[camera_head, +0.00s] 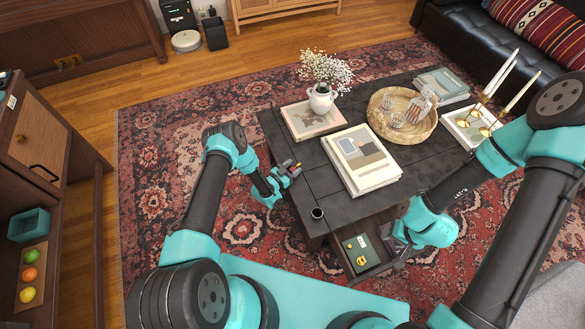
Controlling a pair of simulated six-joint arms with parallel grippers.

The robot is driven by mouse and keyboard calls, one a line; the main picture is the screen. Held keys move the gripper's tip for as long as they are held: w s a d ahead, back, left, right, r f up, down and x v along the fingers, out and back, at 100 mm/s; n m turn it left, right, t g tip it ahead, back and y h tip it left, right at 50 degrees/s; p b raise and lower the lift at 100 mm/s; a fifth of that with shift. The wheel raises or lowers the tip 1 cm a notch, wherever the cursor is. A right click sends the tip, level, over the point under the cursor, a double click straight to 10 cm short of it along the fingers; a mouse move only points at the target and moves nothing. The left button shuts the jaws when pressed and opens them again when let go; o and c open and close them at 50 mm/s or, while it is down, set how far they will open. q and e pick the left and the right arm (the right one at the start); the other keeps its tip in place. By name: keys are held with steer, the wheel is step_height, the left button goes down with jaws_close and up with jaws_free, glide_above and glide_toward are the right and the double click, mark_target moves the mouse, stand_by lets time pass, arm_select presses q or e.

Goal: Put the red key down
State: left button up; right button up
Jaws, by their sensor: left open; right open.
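My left gripper (291,170) is open, just left of the dark coffee table's (316,180) near left edge. Small orange-red spots show at its fingers; I cannot tell whether they are a key or part of the gripper. My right gripper (398,252) is open beside the right side of an open drawer (345,262) at the table's front. The drawer holds a dark green item (362,249) and a small yellow item (361,261). I cannot clearly make out a red key anywhere.
A small black cup (317,213) stands near the table's front left corner. White books (362,160), a flower vase (321,100), a woven tray (402,128) and a white tray with candle holders (468,128) fill much of the tabletop. A cabinet (38,140) stands at left.

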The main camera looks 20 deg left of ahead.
arm_select(q)
steer(key=shift+r, duration=0.35)
steer(key=v, duration=1.2)
steer(key=s+d+r+n+g+y, duration=0.2)
steer(key=s+r+n+g+y, duration=0.3)
steer(key=s+r+g, duration=0.9)
steer(key=s+r+n, duration=0.3)
steer(key=s+r, duration=0.1)
steer(key=r, duration=0.1)
steer(key=shift+s+g, duration=0.3)
steer(key=shift+s, duration=0.1)
